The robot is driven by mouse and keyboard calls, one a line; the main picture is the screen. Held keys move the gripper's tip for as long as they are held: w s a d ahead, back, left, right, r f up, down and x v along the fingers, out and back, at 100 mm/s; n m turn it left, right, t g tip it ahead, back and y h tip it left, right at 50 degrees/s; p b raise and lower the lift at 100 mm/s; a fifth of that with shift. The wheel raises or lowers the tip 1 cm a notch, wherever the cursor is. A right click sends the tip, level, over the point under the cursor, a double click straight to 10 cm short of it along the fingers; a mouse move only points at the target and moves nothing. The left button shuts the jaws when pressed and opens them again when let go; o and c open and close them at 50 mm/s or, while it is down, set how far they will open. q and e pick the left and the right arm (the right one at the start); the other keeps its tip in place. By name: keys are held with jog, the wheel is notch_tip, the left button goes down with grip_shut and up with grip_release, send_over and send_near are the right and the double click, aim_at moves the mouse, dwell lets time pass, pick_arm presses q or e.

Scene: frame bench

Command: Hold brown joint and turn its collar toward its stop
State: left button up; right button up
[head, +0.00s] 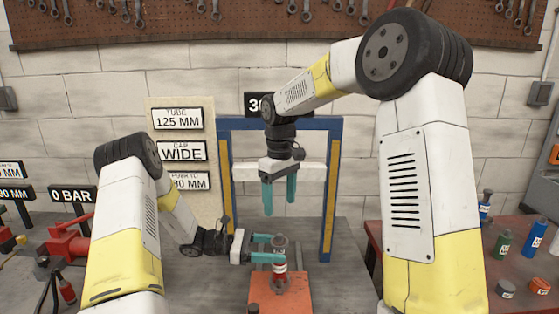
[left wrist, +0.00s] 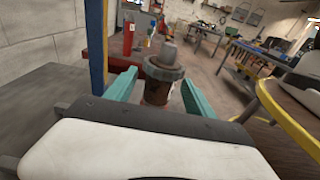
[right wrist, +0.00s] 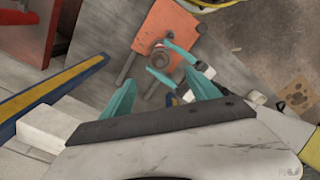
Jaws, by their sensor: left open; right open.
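The brown joint (head: 280,272) stands upright on an orange block (head: 264,291), with a grey collar (left wrist: 164,69) around its upper part. Its brown body (left wrist: 157,92) shows below the collar in the left wrist view. My left gripper (head: 267,249) comes in level from the left, open, with one finger on either side of the joint; whether either finger touches it I cannot tell. My right gripper (head: 279,196) points down, open and empty, well above the joint. The right wrist view looks down on the joint (right wrist: 159,59), between and beyond the right fingers.
A red table (head: 520,285) with bottles is at the right. Red fittings (head: 68,246) are at the left.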

pick_arm(q)
jog(key=a+r, duration=0.1)
jog(key=a, duration=1.1)
jog(key=s+d+r+m+g+y, duration=0.1)
jog(key=s+d+r+m+y, duration=0.2)
jog(key=s+r+m+y, duration=0.95)
pick_arm(e)
jog(key=s+d+r+m+t+y, duration=0.1)
jog(key=s+d+r+m+t, duration=0.25)
jog(key=s+d+r, duration=0.55)
pick_arm(q)
jog(key=s+a+r+m+t+y, duration=0.1)
jog(key=s+a+r+m+t, duration=0.1)
jog(key=s+r, duration=0.3)
jog(key=s+a+r+m+t+y, duration=0.1)
jog(key=s+a+r+m+t, duration=0.1)
jog(key=s+r+m+t, duration=0.2)
jog(key=shift+s+r+t, duration=0.6)
jog(key=shift+s+r, duration=0.25)
jog(key=shift+r, duration=0.5)
pick_arm(e)
jog(key=s+d+m+t+y, duration=0.1)
jog(key=s+d+m, duration=0.4)
jog(key=s, duration=0.9)
jog(key=shift+f+t, duration=0.4)
jog(key=shift+t, duration=0.45)
